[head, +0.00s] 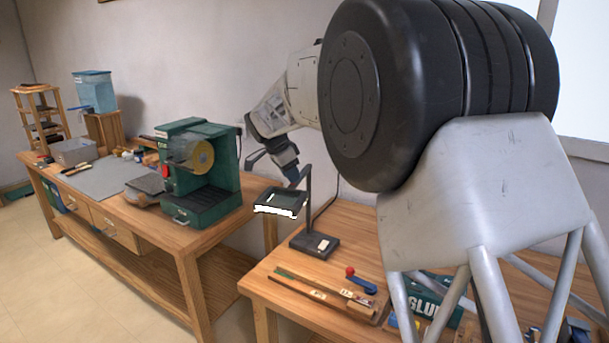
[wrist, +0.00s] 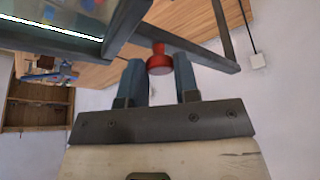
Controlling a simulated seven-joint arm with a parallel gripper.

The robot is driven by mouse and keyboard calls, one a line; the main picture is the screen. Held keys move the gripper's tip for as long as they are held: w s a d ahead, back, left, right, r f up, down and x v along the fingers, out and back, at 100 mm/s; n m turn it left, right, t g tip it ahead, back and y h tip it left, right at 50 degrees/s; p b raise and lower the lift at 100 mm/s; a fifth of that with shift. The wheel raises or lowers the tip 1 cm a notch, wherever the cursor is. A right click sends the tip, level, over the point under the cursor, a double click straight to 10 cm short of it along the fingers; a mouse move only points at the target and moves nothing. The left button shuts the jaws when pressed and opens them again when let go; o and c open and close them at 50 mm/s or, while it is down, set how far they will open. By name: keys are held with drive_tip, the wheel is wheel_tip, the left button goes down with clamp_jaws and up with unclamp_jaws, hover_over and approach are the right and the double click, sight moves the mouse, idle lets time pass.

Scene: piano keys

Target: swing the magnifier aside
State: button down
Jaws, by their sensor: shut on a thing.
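The magnifier stands on the right bench, with a dark base (head: 315,243), an upright post and a dark rectangular lens frame (head: 280,201) held out to the left. In the wrist view its frame (wrist: 125,28) fills the upper left, and a dark arm bar (wrist: 205,57) runs to the right. A red knob (wrist: 159,60) sits beside that bar. My gripper (head: 287,172) is at the magnifier's upper part in the head view. In the wrist view my gripper (wrist: 160,75) has its blue-grey fingers on either side of the red knob, shut on it.
A green machine with a yellow disc (head: 200,156) stands on the left bench, left of the magnifier. On the right bench lie a wooden tray (head: 310,290), a blue piece with a red ball (head: 362,283) and a green glue box (head: 432,300). A gap separates the benches.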

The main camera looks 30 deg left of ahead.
drive_tip(key=shift+s+a+m+g+h, duration=0.1)
drive_tip(key=shift+a+m+g+h, duration=0.15)
drive_tip(key=shift+a+m, duration=0.65)
drive_tip(key=shift+s+a+m+g+h, duration=0.2)
drive_tip(key=shift+a+m, duration=0.3)
drive_tip(key=shift+a, duration=0.65)
drive_tip(key=shift+w+r, duration=0.1)
drive_tip(key=shift+w, duration=0.05)
drive_tip(key=c, duration=0.8)
unclamp_jaws()
drive_tip(key=shift+c, duration=0.2)
drive_tip(key=v, duration=0.7)
drive_tip(key=shift+r, duration=0.3)
drive_tip(key=shift+a, duration=0.1)
